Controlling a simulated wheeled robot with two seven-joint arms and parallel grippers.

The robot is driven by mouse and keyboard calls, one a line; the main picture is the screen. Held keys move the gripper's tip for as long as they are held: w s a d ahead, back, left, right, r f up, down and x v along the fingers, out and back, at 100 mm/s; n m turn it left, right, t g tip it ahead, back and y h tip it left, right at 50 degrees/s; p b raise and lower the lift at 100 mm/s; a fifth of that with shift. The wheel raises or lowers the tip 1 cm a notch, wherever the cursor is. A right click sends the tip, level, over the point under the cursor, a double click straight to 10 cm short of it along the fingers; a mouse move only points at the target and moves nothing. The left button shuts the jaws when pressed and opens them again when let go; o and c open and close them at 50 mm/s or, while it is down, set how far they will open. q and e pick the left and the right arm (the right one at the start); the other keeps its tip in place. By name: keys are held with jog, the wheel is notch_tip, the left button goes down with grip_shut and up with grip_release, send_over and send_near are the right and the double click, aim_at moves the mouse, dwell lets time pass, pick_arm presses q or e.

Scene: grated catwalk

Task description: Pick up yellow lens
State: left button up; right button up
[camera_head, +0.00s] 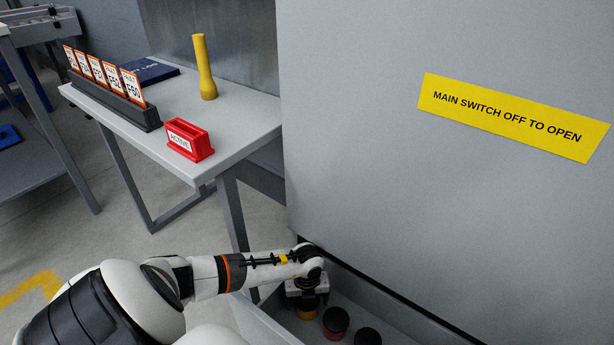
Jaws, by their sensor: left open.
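The yellow lens (306,314) is a small round piece with a dark top, in the open grey drawer (262,322) at the bottom of the view. Only its yellow lower edge shows, because my left gripper (306,297) covers most of it from above. My left gripper is open and points down at the yellow lens; whether the fingers touch it or stand around it is hidden. My right gripper is not in view.
A dark-topped red lens (335,323) and another dark piece (368,337) sit close right in the drawer. The grey cabinet (400,200) rises behind. A table (235,115) at left holds a yellow torch-like object (204,70), red ACTIVE holder (189,140) and card rack (120,104).

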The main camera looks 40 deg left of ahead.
pick_arm(q)
jog(key=shift+f, duration=0.45)
jog(key=shift+r, duration=0.1)
jog(key=c, duration=1)
jog(key=shift+c, duration=0.2)
jog(key=shift+r, duration=0.1)
